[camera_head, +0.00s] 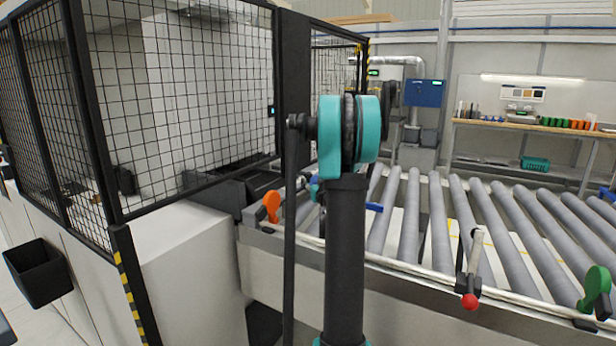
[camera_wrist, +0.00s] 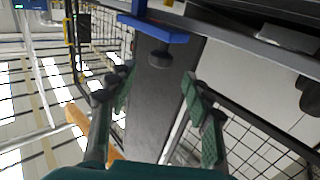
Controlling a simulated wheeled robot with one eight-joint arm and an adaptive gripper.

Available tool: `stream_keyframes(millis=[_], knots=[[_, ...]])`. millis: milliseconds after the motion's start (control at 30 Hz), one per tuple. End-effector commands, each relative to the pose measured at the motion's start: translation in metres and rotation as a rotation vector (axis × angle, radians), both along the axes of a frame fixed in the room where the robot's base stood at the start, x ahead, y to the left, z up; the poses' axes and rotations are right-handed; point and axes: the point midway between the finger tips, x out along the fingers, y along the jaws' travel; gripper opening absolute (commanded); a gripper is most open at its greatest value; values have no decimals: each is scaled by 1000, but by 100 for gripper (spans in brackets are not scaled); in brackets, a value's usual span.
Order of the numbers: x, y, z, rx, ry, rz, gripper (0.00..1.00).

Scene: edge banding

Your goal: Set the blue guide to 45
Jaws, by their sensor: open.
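The blue guide (camera_wrist: 152,27) shows at the top of the wrist view as a blue bar with a dark round knob (camera_wrist: 159,57) below it. My gripper (camera_wrist: 157,84) is open, its two green-padded fingers spread wide with nothing between them. The knob appears beyond the fingertips, roughly centred in the gap and apart from them. In the head view a short blue bar (camera_head: 374,207), apparently the same guide, sticks out right of my arm by the rollers. My arm hides the rest of it and my gripper there. No scale or number 45 can be read.
An orange handle (camera_head: 271,206) stands at the left end of the roller conveyor (camera_head: 411,220). A red-knobbed lever (camera_head: 469,300) and a green handle (camera_head: 597,285) stand along its front rail. A black mesh fence (camera_head: 180,100) encloses the left side.

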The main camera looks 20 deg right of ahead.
Motion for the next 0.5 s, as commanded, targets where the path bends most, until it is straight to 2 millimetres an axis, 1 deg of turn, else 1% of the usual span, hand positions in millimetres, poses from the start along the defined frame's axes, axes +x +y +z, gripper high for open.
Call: stream_keyframes(millis=[33, 200, 400, 500], knots=[[11, -1, 0, 0, 0, 1, 50], [42, -4, 0, 0, 0, 2, 50], [66, -8, 0, 0, 0, 1, 50], [72, -8, 0, 0, 0, 1, 50]])
